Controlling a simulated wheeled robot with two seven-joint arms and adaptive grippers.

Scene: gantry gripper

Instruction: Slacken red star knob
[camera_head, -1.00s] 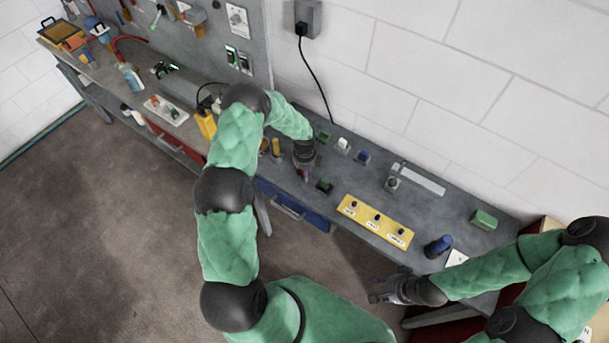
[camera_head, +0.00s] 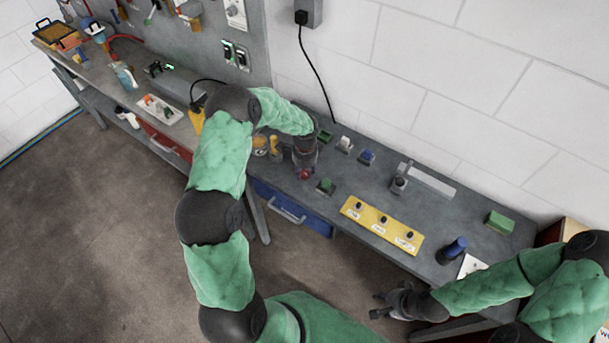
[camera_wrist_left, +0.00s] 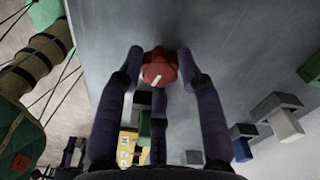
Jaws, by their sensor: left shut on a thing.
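The red star knob (camera_wrist_left: 158,68) with a white mark on its face shows between the fingertips of my left gripper (camera_wrist_left: 160,62) in the left wrist view. The fingers are shut on it from both sides. In the head view the red knob (camera_head: 304,174) shows at the lower end of my left gripper (camera_head: 304,164), near the bench's front edge. What the knob is mounted on is hidden. My right gripper (camera_head: 384,304) is in front of the bench, away from the knob; its fingers look spread, with nothing visible between them.
A green block (camera_head: 325,186) stands just right of the knob. A blue drawer (camera_head: 290,207) is below the bench front.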

